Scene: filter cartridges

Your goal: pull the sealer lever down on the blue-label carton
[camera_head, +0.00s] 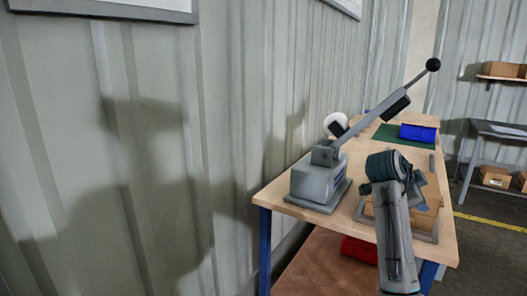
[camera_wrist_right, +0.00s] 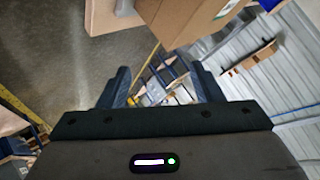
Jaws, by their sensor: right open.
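The sealer (camera_head: 318,182) is a grey block on a plate near the table's left edge. Its lever (camera_head: 370,118) slants up to the right and ends in a black ball knob (camera_head: 433,65). A brown carton (camera_head: 432,205) sits on a grey base to the right of the sealer, partly hidden behind my right arm. The carton's label is not clearly readable. In the right wrist view my right gripper (camera_wrist_right: 160,72) is open with nothing between its fingers, and a brown carton (camera_wrist_right: 190,18) is beyond the fingertips. In the head view the wrist hides its fingers. My left gripper is out of view.
The wooden table (camera_head: 272,197) stands by a corrugated wall. A blue roll (camera_head: 418,133) lies on a green mat (camera_head: 388,134) at the back. A red bin (camera_head: 358,250) is under the tabletop. A grey bench (camera_head: 500,130) and a shelf with a box (camera_head: 501,69) stand at right.

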